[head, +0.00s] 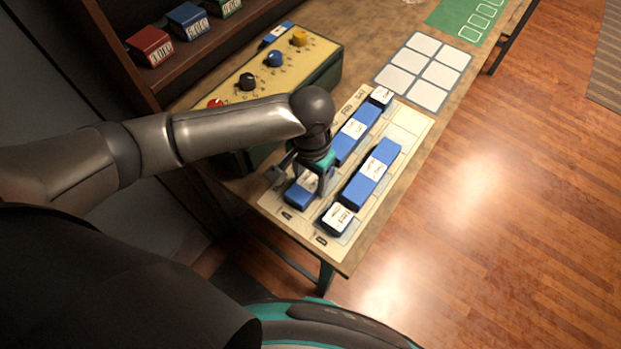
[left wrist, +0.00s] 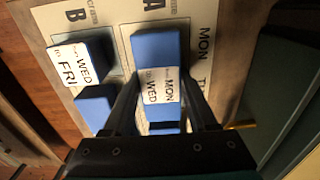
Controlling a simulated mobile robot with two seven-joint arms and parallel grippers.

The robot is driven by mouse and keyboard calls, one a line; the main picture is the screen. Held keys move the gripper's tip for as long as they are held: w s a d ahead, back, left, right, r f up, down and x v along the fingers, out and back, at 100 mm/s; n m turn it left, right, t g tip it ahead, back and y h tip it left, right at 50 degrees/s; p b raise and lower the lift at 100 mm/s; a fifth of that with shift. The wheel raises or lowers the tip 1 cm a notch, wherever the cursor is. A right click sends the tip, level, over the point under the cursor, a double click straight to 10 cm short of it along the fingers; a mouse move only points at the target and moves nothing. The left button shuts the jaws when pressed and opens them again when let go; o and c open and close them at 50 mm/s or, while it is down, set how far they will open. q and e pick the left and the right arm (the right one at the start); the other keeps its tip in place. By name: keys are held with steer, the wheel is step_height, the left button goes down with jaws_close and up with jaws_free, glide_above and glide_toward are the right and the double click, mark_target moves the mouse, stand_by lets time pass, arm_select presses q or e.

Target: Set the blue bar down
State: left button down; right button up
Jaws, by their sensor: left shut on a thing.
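My left gripper (head: 312,182) is shut on a blue bar (head: 300,194) at the near end of the cream chart (head: 408,118). In the left wrist view this blue bar (left wrist: 155,48) has a white label reading MON and WED and lies between the fingers (left wrist: 155,122). It is over or on the chart's row A; I cannot tell whether it touches the chart. The gripper hides part of it. Beside it, in row B, is another blue bar (head: 337,220), labelled WED and FRI in the left wrist view (left wrist: 72,50). My right gripper is not in view.
More blue bars lie on the chart: a long one (head: 365,186), one beyond the gripper (head: 351,137) and one at the far end (head: 381,97). A yellow panel with knobs (head: 255,62) stands left of the chart. A white grid card (head: 423,70) lies beyond.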

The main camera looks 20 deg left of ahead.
mark_target(311, 180)
arm_select(q)
steer(key=shift+c, duration=1)
jaws_free()
step_height(311, 180, up, 12)
steer(key=p, duration=0.3)
steer(key=shift+r, duration=0.1)
